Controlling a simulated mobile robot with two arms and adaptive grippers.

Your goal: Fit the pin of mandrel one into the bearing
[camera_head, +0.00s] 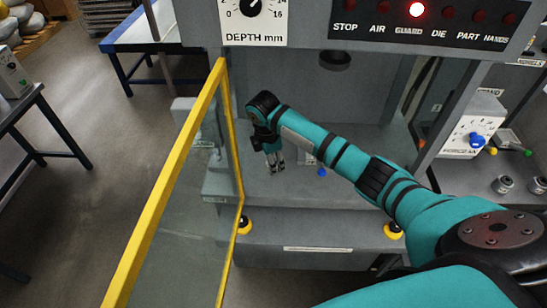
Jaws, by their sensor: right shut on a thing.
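My right gripper (274,162) reaches from the right into the grey machine's open bay and points down above its bed. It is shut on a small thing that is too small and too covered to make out. I cannot tell mandrel one's pin from the grey fingers. A small blue part (321,172) sits on the bed just right of the gripper, apart from it. I cannot tell which part is the bearing. My left gripper is not in view.
A yellow-framed clear guard door (167,190) stands open left of the bay. A dark round ram (335,61) hangs above the bed. Yellow buttons (393,230) line the front. Grey cylinders (503,184) stand on the right bench.

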